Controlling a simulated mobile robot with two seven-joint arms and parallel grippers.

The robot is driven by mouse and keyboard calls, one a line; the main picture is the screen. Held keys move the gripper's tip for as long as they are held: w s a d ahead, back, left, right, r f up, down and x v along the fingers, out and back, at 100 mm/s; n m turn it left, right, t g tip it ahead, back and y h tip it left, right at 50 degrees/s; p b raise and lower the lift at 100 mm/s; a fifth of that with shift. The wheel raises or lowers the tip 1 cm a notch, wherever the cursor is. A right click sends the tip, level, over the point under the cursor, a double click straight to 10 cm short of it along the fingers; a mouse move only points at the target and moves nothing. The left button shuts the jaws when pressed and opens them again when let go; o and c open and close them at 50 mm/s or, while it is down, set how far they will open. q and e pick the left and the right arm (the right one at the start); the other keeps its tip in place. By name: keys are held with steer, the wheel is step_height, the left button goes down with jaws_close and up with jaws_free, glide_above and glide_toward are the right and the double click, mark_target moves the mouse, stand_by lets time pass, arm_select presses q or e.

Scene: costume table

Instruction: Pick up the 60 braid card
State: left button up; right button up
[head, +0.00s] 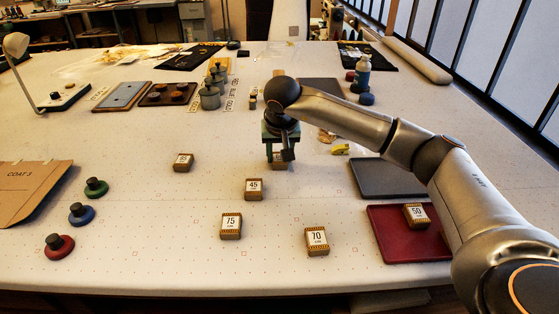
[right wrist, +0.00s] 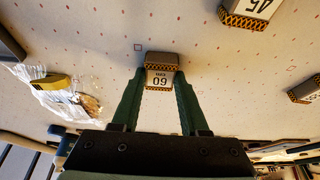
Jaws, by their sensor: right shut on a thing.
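The 60 braid card (right wrist: 160,77) is a small block with a white label and patterned brown ends. It sits between the fingertips of my right gripper (right wrist: 160,88), which is shut on it, one finger at each side. In the head view my right gripper (head: 281,154) points down at mid-table, and the card is mostly hidden behind it. I cannot tell whether the card touches the table. My left gripper is not in view.
Nearby cards are 45 (head: 253,189), 75 (head: 231,227), 70 (head: 317,241) and one unreadable card (head: 183,162). A 50 card (head: 416,214) lies in the red tray (head: 390,245). A grey tray (head: 385,180) lies behind it. Weights (head: 210,98) stand behind. Knobbed discs (head: 82,213) are left.

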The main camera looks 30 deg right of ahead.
jaws_close()
